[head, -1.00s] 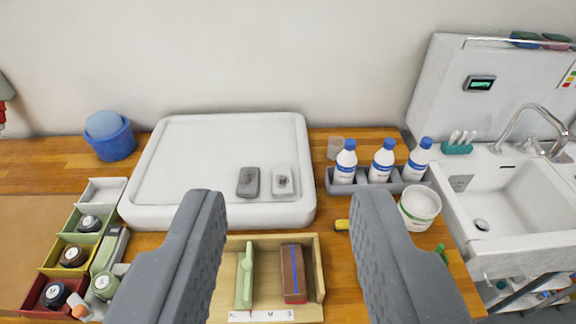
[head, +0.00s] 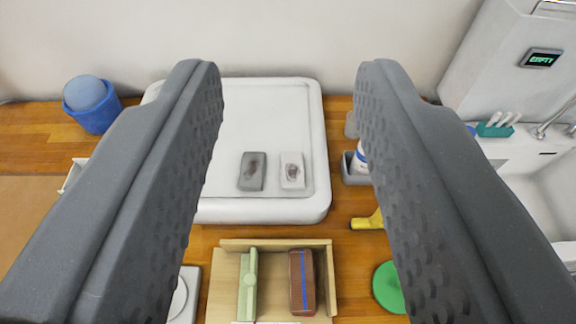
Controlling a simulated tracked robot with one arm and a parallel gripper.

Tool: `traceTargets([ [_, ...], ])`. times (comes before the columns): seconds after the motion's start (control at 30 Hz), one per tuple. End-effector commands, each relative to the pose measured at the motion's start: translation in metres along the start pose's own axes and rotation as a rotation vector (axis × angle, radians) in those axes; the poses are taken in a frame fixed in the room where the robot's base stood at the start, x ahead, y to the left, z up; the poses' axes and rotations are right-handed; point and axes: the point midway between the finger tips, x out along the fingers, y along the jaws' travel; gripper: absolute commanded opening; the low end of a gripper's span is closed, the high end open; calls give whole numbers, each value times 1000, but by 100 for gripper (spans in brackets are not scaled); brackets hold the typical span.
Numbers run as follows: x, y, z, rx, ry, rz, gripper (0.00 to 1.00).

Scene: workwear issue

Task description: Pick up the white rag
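The white rag (head: 292,177) is a small folded piece with a dark stain, lying on the white tray (head: 270,212), right of its middle. Just left of it, with a narrow gap, lies a similar grey piece (head: 251,178), also stained. My gripper (head: 288,68) is open and empty. Its two dark grey fingers stand wide apart, one on each side of both pieces in the picture. Neither finger appears to touch them. The left finger hides the tray's left part.
A wooden box (head: 231,245) holding a green and a brown item stands in front of the tray. A yellow object (head: 368,220) and a green disc (head: 388,288) lie to its right. A blue bucket (head: 94,116) stands at left; a sink (head: 540,205) is at right.

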Motion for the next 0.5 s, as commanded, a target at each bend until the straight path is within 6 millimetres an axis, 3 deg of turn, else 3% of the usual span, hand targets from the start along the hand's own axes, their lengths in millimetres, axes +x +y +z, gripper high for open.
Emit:
traceTargets([
  [0.03,0,0,0,0,0,0,48],
  [0.1,2,0,0,0,-5,-1,64],
  [0.23,19,-2,5,1,-38,-11,64],
  [0.4,68,-4,25,3,-141,-33,64],
  [0.5,100,9,40,5,-210,-46,64],
])
